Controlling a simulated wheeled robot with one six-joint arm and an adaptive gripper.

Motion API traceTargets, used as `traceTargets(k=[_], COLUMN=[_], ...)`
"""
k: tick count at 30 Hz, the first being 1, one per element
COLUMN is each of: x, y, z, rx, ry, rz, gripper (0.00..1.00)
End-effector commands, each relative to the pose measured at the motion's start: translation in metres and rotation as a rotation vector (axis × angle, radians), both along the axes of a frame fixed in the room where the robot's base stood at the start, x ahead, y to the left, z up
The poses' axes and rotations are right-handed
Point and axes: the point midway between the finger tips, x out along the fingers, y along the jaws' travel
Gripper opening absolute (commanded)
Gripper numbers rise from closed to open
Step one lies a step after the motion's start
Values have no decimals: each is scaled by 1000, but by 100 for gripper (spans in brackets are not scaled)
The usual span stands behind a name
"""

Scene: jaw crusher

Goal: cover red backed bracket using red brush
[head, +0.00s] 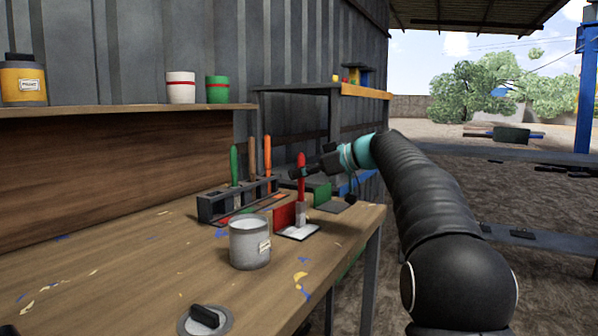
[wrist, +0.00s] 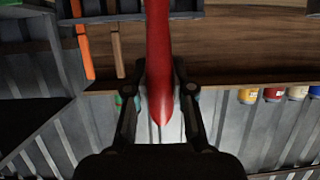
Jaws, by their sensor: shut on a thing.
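My gripper (head: 300,173) is shut on the red brush (head: 301,160), which it holds upright by the handle. The red handle (wrist: 160,70) fills the middle of the wrist view between my two fingers. In the head view the brush's pale lower part (head: 301,213) is in front of or touching the red backed bracket (head: 284,216); I cannot tell which. The bracket has a red upright plate and a pale, greyish-white base on the workbench. An open grey can (head: 250,246) with pale contents stands just left of and nearer than the bracket.
A dark rack (head: 212,208) holds green, brown and orange brushes behind the can. A green backed bracket (head: 322,193) stands right of the red one, near the bench's right edge. A lid (head: 205,321) lies in front. The bench's (head: 120,265) left side is clear.

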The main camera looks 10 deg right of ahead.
Motion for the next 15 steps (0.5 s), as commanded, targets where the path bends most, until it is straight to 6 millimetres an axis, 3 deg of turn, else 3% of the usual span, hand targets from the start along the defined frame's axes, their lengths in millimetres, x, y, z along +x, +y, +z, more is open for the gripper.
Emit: traceTargets(k=[15], x=[24], y=[-23], z=[-1], rx=[0], ry=[1], rz=[-1], gripper=[0])
